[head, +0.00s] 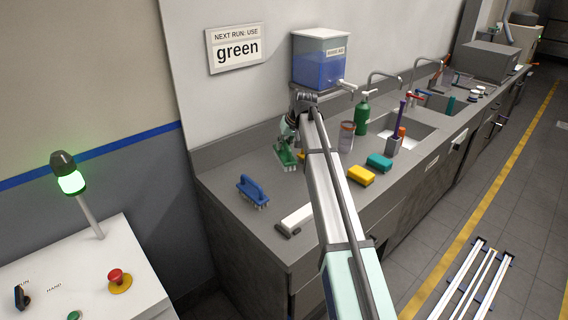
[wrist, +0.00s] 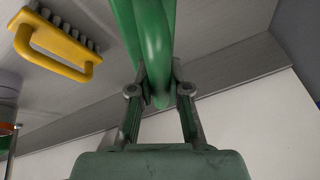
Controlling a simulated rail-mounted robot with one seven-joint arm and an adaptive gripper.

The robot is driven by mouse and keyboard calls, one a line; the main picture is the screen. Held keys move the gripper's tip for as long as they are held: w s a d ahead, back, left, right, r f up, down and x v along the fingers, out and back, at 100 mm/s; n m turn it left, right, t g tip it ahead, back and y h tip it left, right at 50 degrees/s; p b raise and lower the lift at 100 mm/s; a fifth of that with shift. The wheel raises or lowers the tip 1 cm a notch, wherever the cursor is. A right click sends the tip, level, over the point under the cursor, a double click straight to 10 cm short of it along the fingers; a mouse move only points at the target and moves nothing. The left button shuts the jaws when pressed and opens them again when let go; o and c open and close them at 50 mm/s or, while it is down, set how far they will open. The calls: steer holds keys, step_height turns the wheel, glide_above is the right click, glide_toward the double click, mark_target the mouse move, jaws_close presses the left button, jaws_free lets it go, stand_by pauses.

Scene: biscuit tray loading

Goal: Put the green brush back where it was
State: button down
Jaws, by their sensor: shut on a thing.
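The green brush (head: 284,157) is in my gripper over the back left part of the counter. In the wrist view its green handle (wrist: 152,45) passes between my two fingers, and my gripper (wrist: 158,97) is shut on it. In the head view my gripper (head: 289,130) is at the brush's top, partly hidden by my arm. I cannot tell whether the bristles touch the counter. A blue brush (head: 252,190) stands to the left and nearer. A yellow brush (wrist: 60,45) lies close by in the wrist view; in the head view my arm mostly hides it.
A wall sign (head: 237,49) reads "green". Counter between the blue and green brushes is clear.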

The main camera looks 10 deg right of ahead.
mark_target(289, 154)
steer(key=shift+f+p, duration=1.1)
steer(key=shift+f, duration=3.7)
steer(key=shift+f, duration=0.2)
steer(key=c, duration=1.1)
jaws_free()
steer(key=shift+c, duration=0.2)
steer(key=shift+r, duration=0.1)
steer(key=shift+r, duration=0.2)
steer(key=b+v, duration=0.3)
steer(key=v, duration=0.9)
steer(key=shift+f, duration=0.1)
steer(key=shift+w, duration=0.1)
